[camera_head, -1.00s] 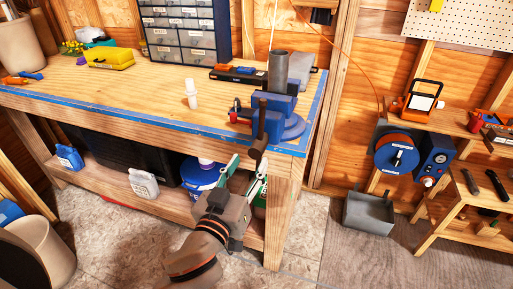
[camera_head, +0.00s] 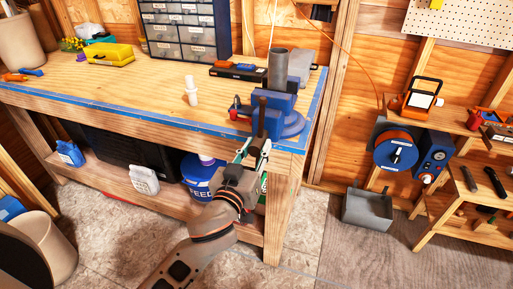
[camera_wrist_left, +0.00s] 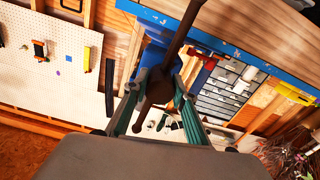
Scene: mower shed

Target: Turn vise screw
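The blue vise (camera_head: 285,112) is mounted at the front right corner of the workbench. Its dark screw (camera_head: 257,138) points out past the bench edge, with a bar handle standing roughly upright in the head view. In the left wrist view the screw's head and bar (camera_wrist_left: 158,86) fill the middle, the bar running diagonally upward. My left gripper (camera_head: 255,150) is at the screw end, below and in front of the vise. Its green-grey fingers (camera_wrist_left: 160,84) stand apart on either side of the screw head; firm contact is not visible. My right gripper is in neither current view.
The wooden workbench (camera_head: 130,100) has a blue front edge. A white bottle (camera_head: 191,92) stands left of the vise; a blue bucket (camera_head: 200,178) sits on the lower shelf. A grey bin (camera_head: 367,208) and low shelving stand right. Floor in front is partly open.

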